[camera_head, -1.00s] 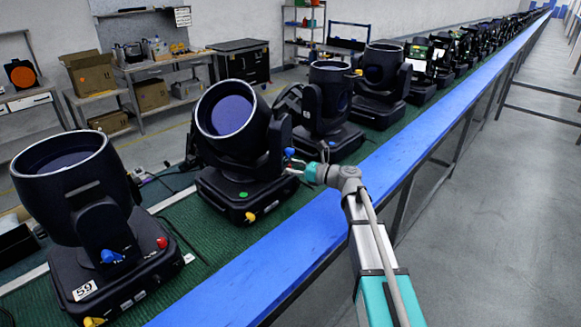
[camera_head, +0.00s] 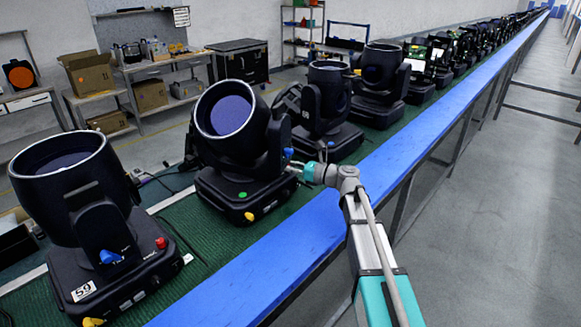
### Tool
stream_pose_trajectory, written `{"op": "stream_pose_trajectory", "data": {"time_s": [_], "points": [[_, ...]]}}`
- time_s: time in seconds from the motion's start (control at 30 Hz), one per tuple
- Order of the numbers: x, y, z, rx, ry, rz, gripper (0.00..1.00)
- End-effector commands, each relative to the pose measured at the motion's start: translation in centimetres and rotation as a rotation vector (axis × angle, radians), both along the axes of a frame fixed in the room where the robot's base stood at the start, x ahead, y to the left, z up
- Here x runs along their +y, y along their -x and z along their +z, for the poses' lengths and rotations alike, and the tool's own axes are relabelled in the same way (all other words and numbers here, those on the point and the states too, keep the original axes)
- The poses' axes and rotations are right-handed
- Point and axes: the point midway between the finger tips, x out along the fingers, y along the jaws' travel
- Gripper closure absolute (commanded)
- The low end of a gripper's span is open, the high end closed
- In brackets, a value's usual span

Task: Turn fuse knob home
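The middle moving-head lamp (camera_head: 238,165) stands on the green belt with its round lens facing up and left. My gripper (camera_head: 294,169) is at the right side of this lamp's base, just below a blue knob (camera_head: 288,152). The gripper is small in the view, and I cannot tell whether its fingers are open or shut. The fuse knob at the fingertips is mostly hidden, so its angle does not show. The near lamp (camera_head: 75,200) at left carries a similar red knob (camera_head: 162,243) and a blue knob (camera_head: 109,257).
More lamps, such as the one behind (camera_head: 328,105), stand in a row along the green belt (camera_head: 195,238). A blue rail (camera_head: 300,235) edges the belt under my arm. The grey floor (camera_head: 480,230) at right is clear. Shelves and benches stand at the back left.

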Motion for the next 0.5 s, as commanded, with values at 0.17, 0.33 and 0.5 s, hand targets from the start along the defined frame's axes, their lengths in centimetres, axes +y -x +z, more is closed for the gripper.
{"op": "stream_pose_trajectory", "data": {"time_s": [0.17,0.33,0.5], "points": [[0.25,-0.05,-0.01,0.001,-0.001,0.026,1.0],[0.35,-0.2,0.01,0.001,-0.001,0.086,1.0],[0.43,-0.39,0.02,0.001,-0.001,0.183,1.0]]}}
